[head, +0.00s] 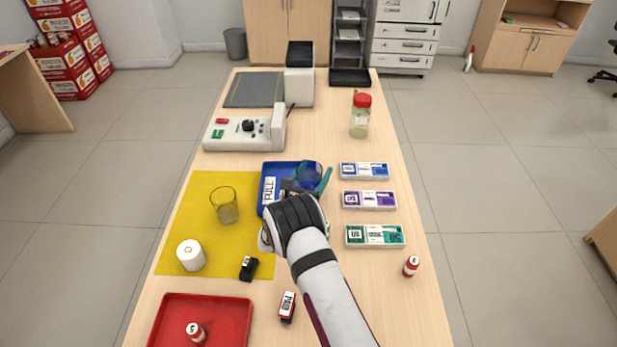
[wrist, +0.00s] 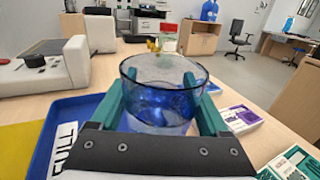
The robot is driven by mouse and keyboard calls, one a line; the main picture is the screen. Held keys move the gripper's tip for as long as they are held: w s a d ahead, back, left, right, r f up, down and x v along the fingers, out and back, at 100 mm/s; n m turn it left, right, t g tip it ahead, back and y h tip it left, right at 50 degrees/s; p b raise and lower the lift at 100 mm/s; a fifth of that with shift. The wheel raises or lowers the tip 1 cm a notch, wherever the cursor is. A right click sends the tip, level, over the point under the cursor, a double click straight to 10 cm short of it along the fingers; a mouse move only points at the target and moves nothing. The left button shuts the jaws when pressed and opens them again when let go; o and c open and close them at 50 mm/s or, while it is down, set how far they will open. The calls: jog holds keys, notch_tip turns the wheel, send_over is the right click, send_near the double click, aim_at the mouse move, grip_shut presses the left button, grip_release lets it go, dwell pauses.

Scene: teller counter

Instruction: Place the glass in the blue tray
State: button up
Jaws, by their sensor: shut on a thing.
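My gripper (head: 312,184) is shut on a clear, blue-tinted glass (head: 309,170). In the wrist view the upright glass (wrist: 160,90) is between the two teal fingers, its open rim upward. The blue tray (head: 270,172) lies mid-counter with a white FULL label on its left side. In the head view the glass overlaps the tray's right part; I cannot tell whether it touches the tray floor. The tray's left side (wrist: 75,112) also shows in the wrist view. A second clear glass (head: 224,205) stands on the yellow mat. My wrist hides the tray's near right part.
Several banknote packs (head: 369,200) lie right of the tray. A red-lidded jar (head: 360,117) and a grey device (head: 235,134) stand farther back. A red tray (head: 240,320) is in front.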

jog(key=shift+f, duration=0.85)
jog(key=shift+f, duration=0.1)
